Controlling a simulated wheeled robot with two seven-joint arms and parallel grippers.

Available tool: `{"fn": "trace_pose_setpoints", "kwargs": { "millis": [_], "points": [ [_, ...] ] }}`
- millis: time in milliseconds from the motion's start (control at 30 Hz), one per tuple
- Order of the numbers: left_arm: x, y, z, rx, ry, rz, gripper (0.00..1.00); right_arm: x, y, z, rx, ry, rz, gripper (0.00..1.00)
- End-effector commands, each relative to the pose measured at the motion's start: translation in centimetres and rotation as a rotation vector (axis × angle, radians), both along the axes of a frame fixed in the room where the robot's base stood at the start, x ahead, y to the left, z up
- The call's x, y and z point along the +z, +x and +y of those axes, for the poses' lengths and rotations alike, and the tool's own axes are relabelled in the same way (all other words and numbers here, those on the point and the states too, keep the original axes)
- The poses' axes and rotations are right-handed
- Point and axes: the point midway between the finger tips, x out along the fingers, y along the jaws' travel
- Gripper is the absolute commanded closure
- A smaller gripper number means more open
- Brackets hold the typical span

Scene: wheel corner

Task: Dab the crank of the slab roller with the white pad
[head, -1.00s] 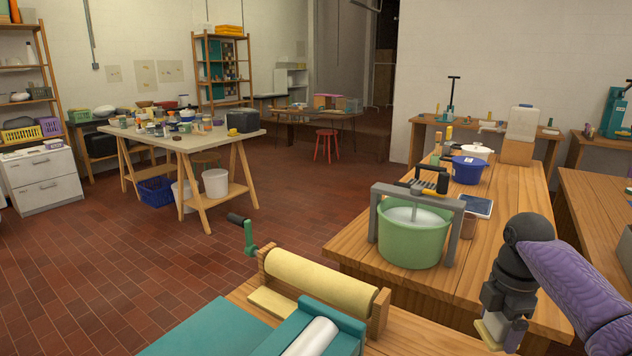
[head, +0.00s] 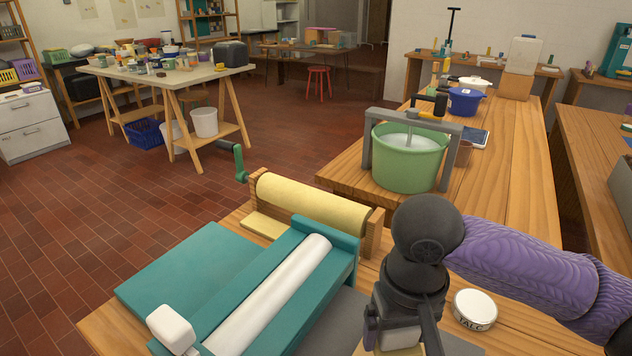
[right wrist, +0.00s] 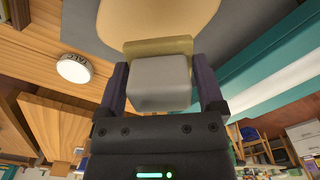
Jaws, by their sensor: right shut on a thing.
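My right gripper (head: 398,330) is shut on the white pad (right wrist: 160,82), a pale block with a cream layer at its far side. In the head view the pad (head: 400,338) shows only partly under the gripper. A yellow roller (head: 311,204) in a wooden frame has a green crank (head: 239,161) at its left end, with a dark handle. A teal frame (head: 225,318) with a white roller (head: 270,294) stands in front of it. I cannot tell which is the slab roller. The pad is apart from the green crank, to its lower right. My left gripper is not in view.
A talc tin (head: 475,308) stands right of my right gripper. A green bucket (head: 408,165) in a grey frame stands behind. A white rounded block (head: 171,328) is at the teal frame's near end. A cream rounded thing (right wrist: 155,22) lies beyond the pad.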

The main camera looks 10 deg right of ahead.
Motion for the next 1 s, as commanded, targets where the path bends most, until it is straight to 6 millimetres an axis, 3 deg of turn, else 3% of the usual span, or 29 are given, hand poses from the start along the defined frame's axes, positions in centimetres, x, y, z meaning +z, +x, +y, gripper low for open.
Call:
{"fn": "trace_pose_setpoints", "kwargs": {
  "millis": [133,267,367,533,600,733,867,1000],
  "points": [
    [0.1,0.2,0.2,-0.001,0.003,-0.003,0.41,0.1,1.0,-0.4,-0.034,0.000,0.000,0.60],
    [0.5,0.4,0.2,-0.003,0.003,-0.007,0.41,0.0,4.3,-2.5,-0.147,0.000,0.001,0.60],
    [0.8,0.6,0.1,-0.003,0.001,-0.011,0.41,-0.4,7.5,-5.6,-0.273,-0.001,0.003,0.60],
    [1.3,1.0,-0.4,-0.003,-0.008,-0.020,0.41,-1.9,11.2,-13.2,-0.505,-0.001,0.003,0.60],
    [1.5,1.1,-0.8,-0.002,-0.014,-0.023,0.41,-2.7,11.6,-16.5,-0.589,0.000,0.001,0.60],
    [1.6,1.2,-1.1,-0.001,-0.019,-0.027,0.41,-4.1,11.2,-20.6,-0.689,-0.001,0.000,0.60],
    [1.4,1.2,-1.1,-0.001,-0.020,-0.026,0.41,-5.0,10.8,-22.1,-0.726,-0.001,-0.001,0.60],
    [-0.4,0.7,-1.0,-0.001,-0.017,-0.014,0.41,-6.9,10.8,-22.3,-0.729,-0.003,0.000,0.60]
  ]
}}
